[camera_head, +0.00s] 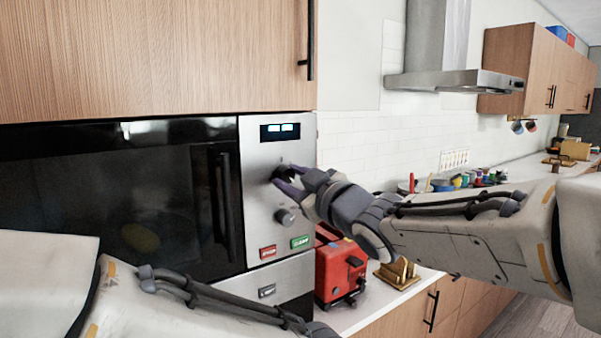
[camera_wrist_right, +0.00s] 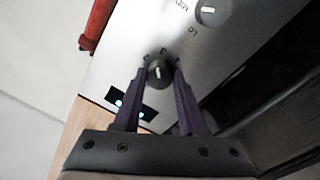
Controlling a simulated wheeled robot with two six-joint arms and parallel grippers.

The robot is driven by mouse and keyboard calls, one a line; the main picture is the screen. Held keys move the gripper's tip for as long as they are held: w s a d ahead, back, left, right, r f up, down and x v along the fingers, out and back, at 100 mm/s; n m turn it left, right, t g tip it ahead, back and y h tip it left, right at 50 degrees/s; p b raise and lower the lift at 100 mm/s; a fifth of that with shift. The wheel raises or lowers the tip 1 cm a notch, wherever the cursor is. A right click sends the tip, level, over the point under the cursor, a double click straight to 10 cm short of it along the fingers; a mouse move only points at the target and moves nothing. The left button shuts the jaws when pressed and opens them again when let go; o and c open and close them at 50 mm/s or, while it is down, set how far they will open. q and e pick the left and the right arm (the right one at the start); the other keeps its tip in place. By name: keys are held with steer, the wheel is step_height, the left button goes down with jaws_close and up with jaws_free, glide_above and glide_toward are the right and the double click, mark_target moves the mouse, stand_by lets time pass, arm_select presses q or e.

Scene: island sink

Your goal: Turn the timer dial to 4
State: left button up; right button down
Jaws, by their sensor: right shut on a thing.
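The lower dial (camera_head: 286,216) is free. My left arm shows at the bottom left, its gripper out of frame.
A lit display (camera_head: 280,131) sits above the dials. A red button (camera_head: 268,252) and a green button (camera_head: 300,242) are below. A red appliance (camera_head: 340,268) and a golden holder (camera_head: 397,273) stand on the counter, close under my right arm.

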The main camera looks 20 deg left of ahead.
steer(key=m+p, duration=0.3)
steer(key=m, duration=0.3)
steer(key=shift+w+d+m, duration=0.1)
steer(key=shift+m, duration=0.3)
steer(key=m+p, duration=0.1)
steer(key=m, duration=0.2)
steer(key=shift+r+h+p, duration=0.1)
steer(key=shift+h+p, duration=0.2)
steer(key=shift+p, duration=0.1)
steer(key=shift+m+p, duration=0.65)
steer(key=shift+m, duration=0.75)
steer(key=shift+c, duration=2.4)
jaws_free()
steer(key=b+v, duration=0.2)
steer(key=v, duration=0.8)
steer(key=shift+d, duration=0.25)
